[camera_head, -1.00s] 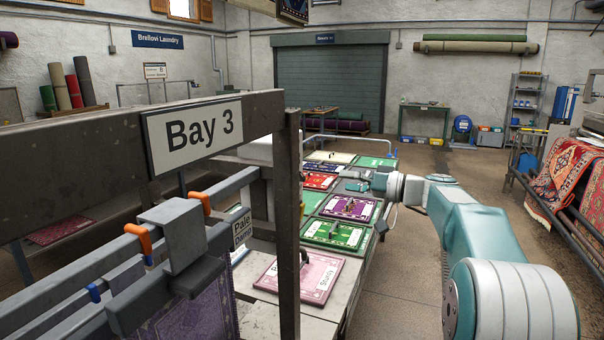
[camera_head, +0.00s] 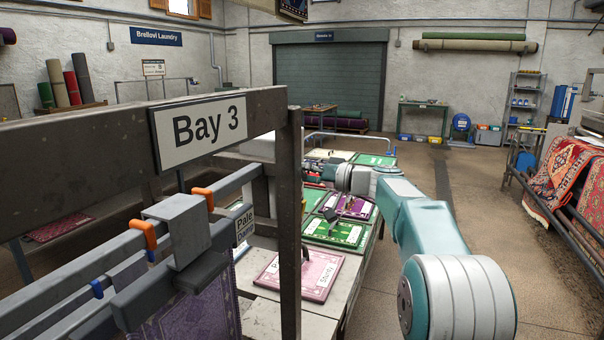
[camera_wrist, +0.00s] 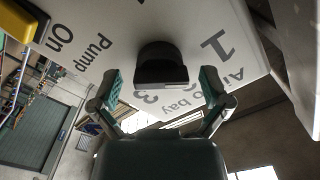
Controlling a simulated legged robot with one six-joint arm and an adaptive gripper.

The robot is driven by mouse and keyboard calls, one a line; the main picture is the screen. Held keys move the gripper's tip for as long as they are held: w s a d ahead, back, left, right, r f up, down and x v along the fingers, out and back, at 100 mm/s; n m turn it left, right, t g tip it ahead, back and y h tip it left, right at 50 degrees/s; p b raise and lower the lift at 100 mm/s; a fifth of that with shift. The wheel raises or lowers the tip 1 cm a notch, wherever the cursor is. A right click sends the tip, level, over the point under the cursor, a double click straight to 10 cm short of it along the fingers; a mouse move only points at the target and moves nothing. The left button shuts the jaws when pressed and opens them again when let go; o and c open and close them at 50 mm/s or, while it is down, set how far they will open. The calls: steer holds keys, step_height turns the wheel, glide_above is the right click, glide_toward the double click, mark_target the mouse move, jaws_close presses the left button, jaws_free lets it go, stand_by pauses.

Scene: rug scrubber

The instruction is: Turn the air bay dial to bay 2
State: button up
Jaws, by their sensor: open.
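The air bay dial (camera_wrist: 160,68) is a black knob on a white panel (camera_wrist: 120,22) in the wrist view. I cannot tell which number the dial points at. My gripper (camera_wrist: 160,92) is open, with one teal-padded finger on each side of the dial in the picture and a gap on both sides. No contact shows. In the head view my arm reaches to the left over the bench; its gripper end and the dial cannot be made out there.
A yellow-edged switch (camera_wrist: 18,20) marked "Pump On" is at the panel's upper left. In the head view a "Bay 3" sign (camera_head: 205,130) hangs on a dark frame at the left. A bench (camera_head: 345,285) carries colored rug samples.

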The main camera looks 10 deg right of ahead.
steer(key=c, duration=1.2)
steer(key=shift+o, duration=0.2)
steer(key=shift+d, duration=0.1)
steer(key=shift+m, duration=0.3)
steer(key=m, duration=0.4)
steer(key=shift+f+m, duration=0.15)
steer(key=shift+m, duration=0.15)
steer(key=shift+f+m, duration=0.15)
steer(key=shift+m, duration=2.15)
steer(key=shift+w, duration=0.1)
steer(key=o, duration=1.2)
steer(key=shift+f, duration=0.1)
steer(key=shift+c, duration=0.2)
steer(key=shift+d, duration=0.1)
steer(key=shift+r, duration=0.2)
